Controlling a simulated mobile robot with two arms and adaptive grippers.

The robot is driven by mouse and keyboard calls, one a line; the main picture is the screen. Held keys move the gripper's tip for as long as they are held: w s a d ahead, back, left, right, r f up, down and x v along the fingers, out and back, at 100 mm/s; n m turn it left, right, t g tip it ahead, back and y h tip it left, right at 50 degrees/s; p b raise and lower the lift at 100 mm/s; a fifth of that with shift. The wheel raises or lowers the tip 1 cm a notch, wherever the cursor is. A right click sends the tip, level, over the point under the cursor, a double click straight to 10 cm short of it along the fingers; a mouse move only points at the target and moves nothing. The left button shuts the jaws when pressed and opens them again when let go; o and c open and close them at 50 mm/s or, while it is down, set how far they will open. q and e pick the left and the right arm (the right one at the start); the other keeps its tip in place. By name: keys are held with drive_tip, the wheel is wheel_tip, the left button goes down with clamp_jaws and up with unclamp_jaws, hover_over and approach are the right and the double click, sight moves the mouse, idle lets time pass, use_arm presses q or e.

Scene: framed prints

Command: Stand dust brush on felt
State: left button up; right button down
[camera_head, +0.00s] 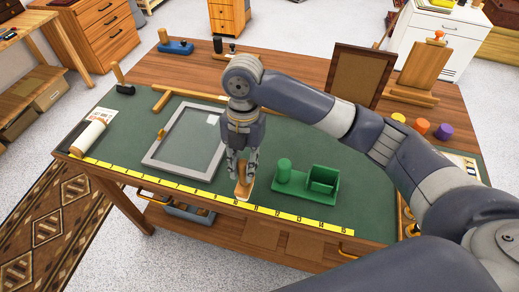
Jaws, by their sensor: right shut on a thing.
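The dust brush (244,189) has a light wooden body and is seen near the front edge of the table. My right gripper (241,172) points down and is shut on its upper part. The brush is upright or nearly so, just behind the yellow ruler strip; I cannot tell whether its bottom touches the felt. The green felt (150,115) covers much of the tabletop. My left gripper is not in view.
A grey frame (152,155) lies left of the brush. A green holder with a cylinder (283,171) stands close on its right. A brown panel (358,75) stands at the back right. Felt behind the grey frame is partly clear.

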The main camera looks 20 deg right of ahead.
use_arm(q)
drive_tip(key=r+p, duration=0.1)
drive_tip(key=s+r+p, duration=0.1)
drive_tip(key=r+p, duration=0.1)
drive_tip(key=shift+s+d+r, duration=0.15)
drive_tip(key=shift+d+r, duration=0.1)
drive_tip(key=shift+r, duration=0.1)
use_arm(e)
drive_tip(key=w+d+f, duration=0.4)
drive_tip(key=w+d, duration=0.1)
drive_tip(key=w, duration=0.1)
drive_tip(key=shift+d+f, duration=0.1)
drive_tip(key=shift+f, duration=0.05)
drive_tip(key=c, duration=1.4)
unclamp_jaws()
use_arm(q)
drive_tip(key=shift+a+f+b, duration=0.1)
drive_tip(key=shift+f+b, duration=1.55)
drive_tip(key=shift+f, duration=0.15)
use_arm(e)
wheel_tip(320, 180, up, 12)
drive_tip(key=w+d, duration=0.1)
drive_tip(key=shift+w, duration=0.2)
